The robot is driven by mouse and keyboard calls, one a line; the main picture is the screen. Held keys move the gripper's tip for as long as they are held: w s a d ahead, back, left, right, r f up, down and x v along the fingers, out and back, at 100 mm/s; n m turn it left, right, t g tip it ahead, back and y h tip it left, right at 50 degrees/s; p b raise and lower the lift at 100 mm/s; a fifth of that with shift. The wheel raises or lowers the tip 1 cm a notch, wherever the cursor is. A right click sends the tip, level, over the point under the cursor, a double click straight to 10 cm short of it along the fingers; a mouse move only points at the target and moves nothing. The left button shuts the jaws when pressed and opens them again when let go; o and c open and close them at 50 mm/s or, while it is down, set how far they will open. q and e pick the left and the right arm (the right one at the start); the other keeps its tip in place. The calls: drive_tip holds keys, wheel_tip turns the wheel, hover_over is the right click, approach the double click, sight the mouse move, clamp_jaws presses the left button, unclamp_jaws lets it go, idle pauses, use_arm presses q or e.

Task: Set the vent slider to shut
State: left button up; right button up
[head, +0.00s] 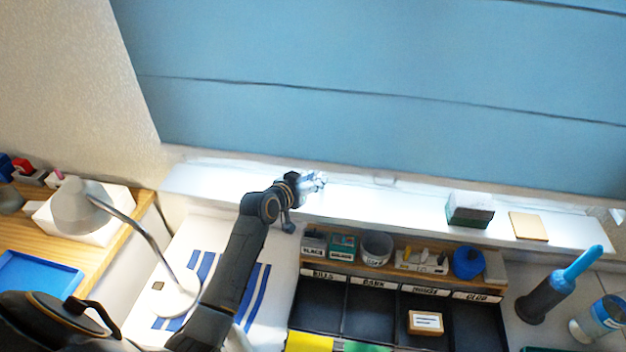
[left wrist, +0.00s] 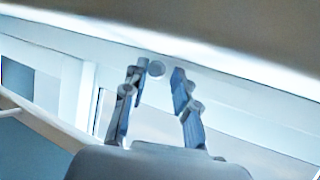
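A small round grey knob (left wrist: 156,68), which looks like the vent slider's knob, shows on a white strip in the left wrist view. It appears between the tips of my left gripper (left wrist: 160,76), whose two fingers stand apart. I cannot tell whether either finger touches it. In the head view my left gripper (head: 313,183) is over the white window sill, close under the blue blind. The slider is not visible there, and its setting marks cannot be read. My right gripper is in neither view.
The blue blind (head: 380,90) hangs above the sill (head: 210,182). A dark green box (head: 469,210) and a tan pad (head: 528,226) lie on the sill to the right. A desk organizer (head: 345,283) with labelled compartments stands below. A grey lamp (head: 78,205) is at left.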

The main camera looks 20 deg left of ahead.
use_arm(q)
drive_tip(key=shift+s, duration=0.1)
drive_tip(key=shift+s+a+r, duration=0.1)
drive_tip(key=shift+s, duration=0.15)
drive_tip(key=v, duration=1.1)
drive_tip(key=shift+s, duration=0.2)
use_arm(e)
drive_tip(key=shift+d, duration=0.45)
